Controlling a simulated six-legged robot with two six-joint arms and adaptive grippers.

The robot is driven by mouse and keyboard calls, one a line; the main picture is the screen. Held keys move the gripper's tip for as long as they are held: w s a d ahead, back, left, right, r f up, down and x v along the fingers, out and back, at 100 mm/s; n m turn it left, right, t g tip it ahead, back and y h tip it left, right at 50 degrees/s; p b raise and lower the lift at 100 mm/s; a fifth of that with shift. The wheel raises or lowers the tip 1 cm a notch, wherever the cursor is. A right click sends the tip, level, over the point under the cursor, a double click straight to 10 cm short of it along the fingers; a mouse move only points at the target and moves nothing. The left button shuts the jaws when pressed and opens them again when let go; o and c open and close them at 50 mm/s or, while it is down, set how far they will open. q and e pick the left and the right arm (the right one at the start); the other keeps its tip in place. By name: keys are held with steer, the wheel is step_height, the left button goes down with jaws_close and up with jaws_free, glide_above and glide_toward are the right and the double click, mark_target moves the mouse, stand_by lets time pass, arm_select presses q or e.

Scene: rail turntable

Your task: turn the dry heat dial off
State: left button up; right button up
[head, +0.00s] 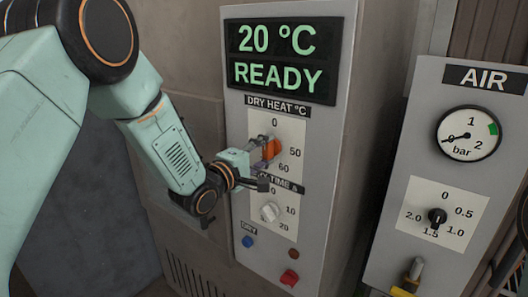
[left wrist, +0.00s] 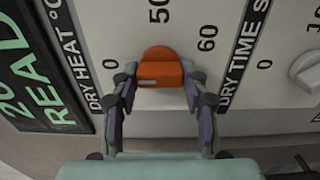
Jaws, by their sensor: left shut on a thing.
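The dry heat dial is an orange knob (head: 271,149) on a white scale plate on the grey panel, under the label DRY HEAT °C. It shows large in the left wrist view (left wrist: 160,66), with a short pale mark on its side towards the 0. My left gripper (head: 264,161) reaches it from the left and front. In the left wrist view its two fingers (left wrist: 161,88) stand on either side of the knob, shut on it. The fingers partly hide the knob in the head view. My right gripper is not in view.
The display (head: 280,60) above reads 20 °C READY. A white dry time dial (head: 270,211) sits just below my gripper, with a blue button (head: 247,241) and a red switch (head: 289,277) lower down. A separate AIR panel with a gauge (head: 469,133) and black knob (head: 437,217) stands right.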

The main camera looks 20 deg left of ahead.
arm_select(q)
steer(key=o, duration=0.8)
steer(key=shift+s+d+f, duration=0.1)
steer(key=shift+s+f, duration=0.05)
steer(key=shift+f, duration=0.2)
steer(key=o, duration=0.3)
steer(key=shift+r, duration=0.15)
steer(key=shift+o, duration=0.3)
steer(key=shift+r, duration=0.1)
steer(key=v, duration=1.2)
steer(key=shift+s+r, duration=0.1)
steer(key=shift+r, duration=0.05)
